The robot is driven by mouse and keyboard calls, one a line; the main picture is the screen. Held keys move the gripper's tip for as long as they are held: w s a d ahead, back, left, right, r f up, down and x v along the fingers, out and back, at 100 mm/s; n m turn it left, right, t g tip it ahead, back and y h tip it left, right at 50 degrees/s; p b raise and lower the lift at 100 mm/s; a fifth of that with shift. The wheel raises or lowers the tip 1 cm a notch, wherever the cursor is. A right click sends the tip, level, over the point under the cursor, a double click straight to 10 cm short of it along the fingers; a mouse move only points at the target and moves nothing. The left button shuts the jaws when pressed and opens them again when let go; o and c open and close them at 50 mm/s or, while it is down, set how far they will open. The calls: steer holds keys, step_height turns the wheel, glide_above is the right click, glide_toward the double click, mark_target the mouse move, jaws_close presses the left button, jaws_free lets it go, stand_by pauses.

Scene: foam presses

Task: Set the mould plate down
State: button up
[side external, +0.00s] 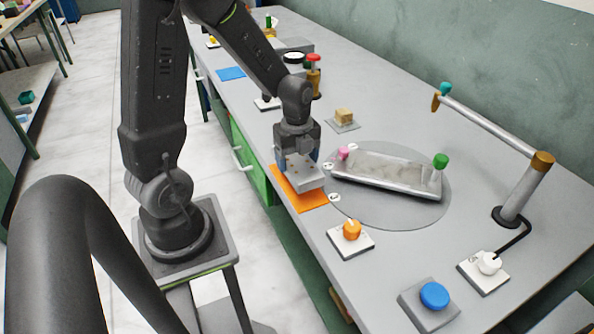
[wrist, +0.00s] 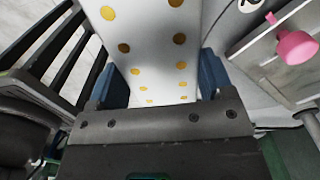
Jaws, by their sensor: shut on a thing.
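The mould plate (side external: 308,178) is a pale block between my gripper's blue fingers, over the orange mat (side external: 312,201) at the table's front edge. In the wrist view the mould plate (wrist: 150,50) shows a white face with rows of yellow dots and runs out of the top of the picture. My gripper (side external: 298,160) points down and is shut on the plate; its blue fingers also flank the plate in the wrist view (wrist: 163,82). The plate covers part of the mat. I cannot tell whether the plate touches it.
Right of the plate, a metal tray (side external: 385,170) with a pink knob (side external: 343,153) and a green knob (side external: 440,160) lies on a grey disc (side external: 375,215). An orange knob (side external: 351,229) and a blue button (side external: 434,295) stand nearer. A jointed post (side external: 525,190) rises at right.

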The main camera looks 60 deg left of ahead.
steer(key=shift+f, duration=1.95)
steer(key=shift+f, duration=0.2)
steer(key=o, duration=1.3)
